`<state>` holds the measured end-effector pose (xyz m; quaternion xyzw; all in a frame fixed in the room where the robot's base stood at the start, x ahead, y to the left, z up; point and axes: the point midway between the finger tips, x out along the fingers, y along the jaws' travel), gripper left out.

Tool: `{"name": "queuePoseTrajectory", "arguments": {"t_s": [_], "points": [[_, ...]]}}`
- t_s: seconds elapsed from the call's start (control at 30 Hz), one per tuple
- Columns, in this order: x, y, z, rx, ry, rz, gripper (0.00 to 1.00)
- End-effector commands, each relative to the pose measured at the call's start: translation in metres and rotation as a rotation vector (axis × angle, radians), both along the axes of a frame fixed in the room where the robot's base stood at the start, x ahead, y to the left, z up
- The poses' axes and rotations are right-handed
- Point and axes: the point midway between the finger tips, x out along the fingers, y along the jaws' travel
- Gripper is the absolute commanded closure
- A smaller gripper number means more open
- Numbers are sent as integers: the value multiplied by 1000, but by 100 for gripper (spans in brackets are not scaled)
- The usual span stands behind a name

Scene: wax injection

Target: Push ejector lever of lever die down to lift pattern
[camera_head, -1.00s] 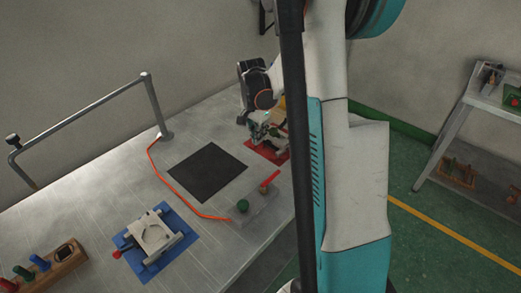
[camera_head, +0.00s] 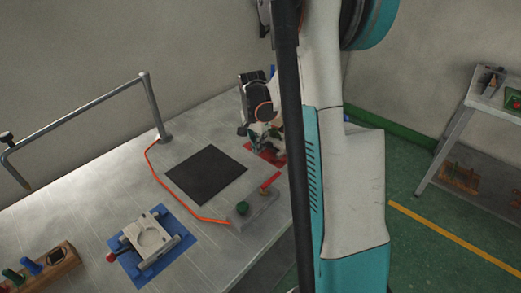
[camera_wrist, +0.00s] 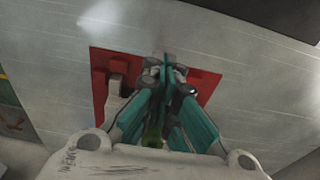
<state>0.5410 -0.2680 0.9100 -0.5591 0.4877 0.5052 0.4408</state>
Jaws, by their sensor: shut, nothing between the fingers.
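My gripper (camera_head: 264,132) is over the red mat (camera_head: 262,153) at the far end of the bench. In the wrist view my gripper (camera_wrist: 166,62) is shut and empty, with its teal fingers together above the red mat (camera_wrist: 207,84). A pale grey die part (camera_wrist: 118,86) shows on this mat, left of the fingers. The fingers hide the rest, and I cannot tell whether they touch it. A second grey die (camera_head: 150,238) with a round recess and a red-knobbed handle (camera_head: 112,256) sits on the blue mat (camera_head: 184,238), well apart from my gripper.
A black mat (camera_head: 206,174) lies mid-bench beside an orange cable (camera_head: 172,192). A control box (camera_head: 252,209) with a green button and red lever stands near the front edge. A metal rail (camera_head: 90,106) rises at the back. A wooden holder (camera_head: 52,269) stands front left.

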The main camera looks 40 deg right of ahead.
Motion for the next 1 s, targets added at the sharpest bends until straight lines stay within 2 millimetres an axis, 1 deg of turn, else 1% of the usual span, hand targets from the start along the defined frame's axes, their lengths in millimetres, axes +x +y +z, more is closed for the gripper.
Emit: {"name": "queuePoseTrajectory", "arguments": {"t_s": [0.17, 0.3, 0.4, 0.73, 0.87, 1.0], "points": [[-1, 6, 3, 1, 0, 2, 100], [-3, 22, 9, 1, 0, 3, 100], [-4, 30, 12, 1, 0, 2, 100], [-4, 31, 14, 1, 0, 0, 100], [-4, 32, 27, 1, 0, 0, 100], [-5, 35, 53, 1, 0, 0, 100]]}}
